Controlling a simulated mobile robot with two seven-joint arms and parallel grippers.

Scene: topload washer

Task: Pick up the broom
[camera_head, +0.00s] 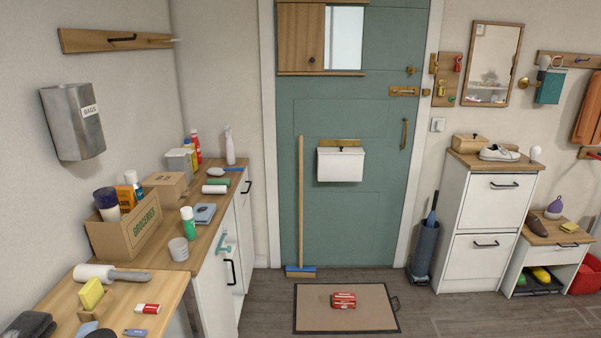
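The broom (301,205) stands upright against the green door, left of the white box mounted on it. It has a long light wooden handle and a blue and wooden head (300,271) resting on the floor just behind the doormat. Nothing covers it in this view. Neither of my grippers is in view.
A cluttered wooden counter (165,292) runs along the left. A white cabinet (482,225) and an umbrella stand (424,250) are at the right. Floor right of the mat is clear.

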